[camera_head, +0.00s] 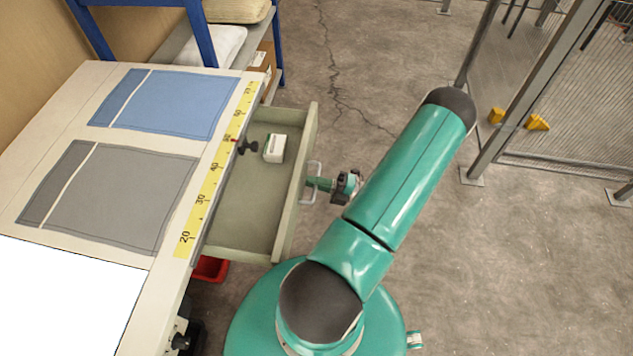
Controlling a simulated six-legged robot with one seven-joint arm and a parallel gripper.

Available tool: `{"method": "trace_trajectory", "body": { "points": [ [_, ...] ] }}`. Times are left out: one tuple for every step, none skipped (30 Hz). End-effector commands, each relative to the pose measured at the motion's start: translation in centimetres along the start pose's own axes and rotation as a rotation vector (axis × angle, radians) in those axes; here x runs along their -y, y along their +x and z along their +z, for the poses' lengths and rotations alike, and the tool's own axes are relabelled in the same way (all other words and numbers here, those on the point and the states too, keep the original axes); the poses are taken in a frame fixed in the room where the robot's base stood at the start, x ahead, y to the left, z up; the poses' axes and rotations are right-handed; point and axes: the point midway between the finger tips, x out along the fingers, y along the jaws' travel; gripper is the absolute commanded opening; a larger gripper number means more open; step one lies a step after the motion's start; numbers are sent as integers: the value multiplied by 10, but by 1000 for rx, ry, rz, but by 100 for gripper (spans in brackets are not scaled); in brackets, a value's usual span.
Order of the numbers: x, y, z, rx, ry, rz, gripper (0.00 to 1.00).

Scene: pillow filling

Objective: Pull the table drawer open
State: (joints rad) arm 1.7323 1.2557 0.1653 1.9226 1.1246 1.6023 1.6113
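The table drawer (245,205) stands pulled out from under the right edge of the table (75,105). It is grey-green, and a small white box (274,148) lies inside it. A pale metal handle (312,183) is on the drawer's front panel.
A blue and a grey cloth panel and a yellow measuring tape (207,190) lie on the table. A blue-framed shelf (200,35) with pillows stands behind it. A red bin (210,269) is below the drawer. Wire fencing (575,90) stands at right; the floor between is clear.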

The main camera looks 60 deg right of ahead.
Motion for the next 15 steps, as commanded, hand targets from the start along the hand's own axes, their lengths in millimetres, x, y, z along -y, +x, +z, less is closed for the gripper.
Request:
{"method": "trace_trajectory", "body": {
  "points": [
    [0,0,-1,-1,1,1,20],
    [0,0,-1,-1,1,1,25],
    [0,-1,0,-1,1,0,25],
    [0,-1,0,-1,1,0,25],
    [0,-1,0,-1,1,0,25],
    [0,-1,0,0,1,0,25],
    [0,-2,0,0,1,0,25],
    [0,-2,0,0,0,0,25],
    [0,-2,0,0,0,0,25],
    [0,-2,0,0,0,0,25],
    [0,-4,0,0,0,0,25],
    [0,-6,0,1,0,0,25],
    [0,-8,0,1,0,0,25],
    [0,-10,0,1,0,0,25],
    [0,-15,0,2,0,-1,25]
  ]
}}
